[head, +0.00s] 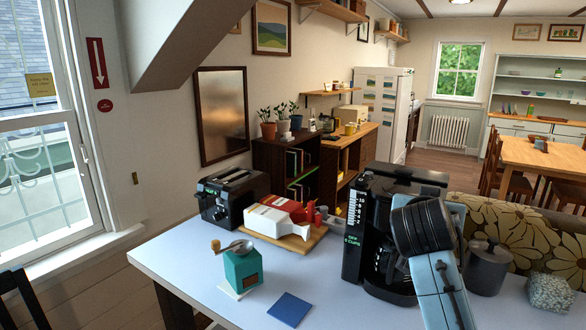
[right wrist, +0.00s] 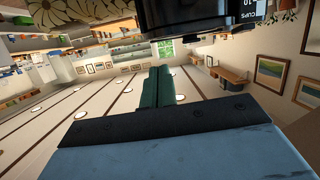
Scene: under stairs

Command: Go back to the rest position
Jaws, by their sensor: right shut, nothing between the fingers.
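My right gripper (right wrist: 160,72) shows in the right wrist view with its two teal fingers together and nothing between them. In the head view my right arm rises at the right front, in front of the black coffee maker (head: 352,245), and hides part of it; the fingertips cannot be made out there. The coffee maker also shows at the top of the right wrist view (right wrist: 200,14). My left gripper is in neither view.
The pale table (head: 185,275) holds a black toaster (head: 232,197), a wooden board (head: 290,243) with white and red packs, a teal grinder (head: 243,268), a blue square (head: 290,309), a grey canister (head: 487,270) and a speckled pot (head: 550,294). The front left of the tabletop is clear.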

